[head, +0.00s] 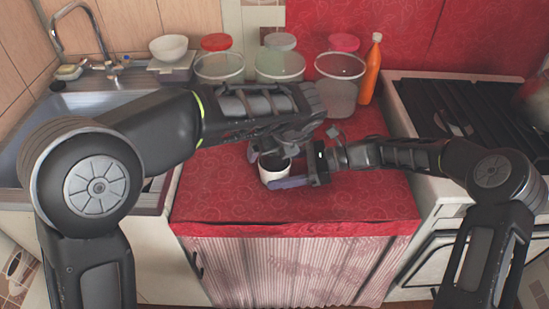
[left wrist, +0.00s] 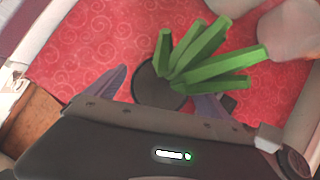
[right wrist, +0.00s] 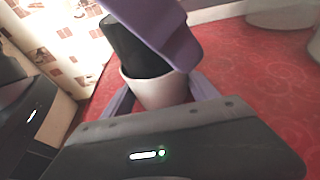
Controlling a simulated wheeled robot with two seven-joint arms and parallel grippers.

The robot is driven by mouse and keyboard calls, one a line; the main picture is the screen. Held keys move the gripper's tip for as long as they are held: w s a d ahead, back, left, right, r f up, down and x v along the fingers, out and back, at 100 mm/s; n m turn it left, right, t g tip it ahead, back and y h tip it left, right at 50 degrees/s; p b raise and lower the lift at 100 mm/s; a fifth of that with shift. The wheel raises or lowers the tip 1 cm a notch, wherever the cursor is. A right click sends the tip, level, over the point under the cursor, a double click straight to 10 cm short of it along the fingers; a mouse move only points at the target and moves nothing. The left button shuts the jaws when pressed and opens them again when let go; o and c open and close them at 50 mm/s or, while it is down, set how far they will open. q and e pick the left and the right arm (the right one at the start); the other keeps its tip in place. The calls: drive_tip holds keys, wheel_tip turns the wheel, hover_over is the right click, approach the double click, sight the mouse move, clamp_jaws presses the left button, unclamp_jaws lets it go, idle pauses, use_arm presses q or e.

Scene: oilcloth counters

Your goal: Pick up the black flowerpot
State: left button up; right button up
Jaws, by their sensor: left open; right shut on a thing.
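The black flowerpot (right wrist: 138,48) shows in the right wrist view with its lower end at the mouth of a white pot (right wrist: 160,92). I cannot tell how deep it sits. In the left wrist view the black flowerpot (left wrist: 150,90) lies under thick green leaves (left wrist: 210,70). In the head view the white pot (head: 274,177) is mostly below my grippers. My left gripper (head: 266,152) is open, with its purple fingers on either side of the black pot. My right gripper (head: 282,176) is shut on the white pot.
Lidded glass jars (head: 280,66) and an orange bottle (head: 371,70) stand at the back of the red counter (head: 350,200). A sink (head: 75,110) is at left and a stove (head: 460,110) at right. The counter's front right is clear.

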use_arm(q)
drive_tip(key=shift+c, duration=0.2)
drive_tip(key=c, duration=1.7)
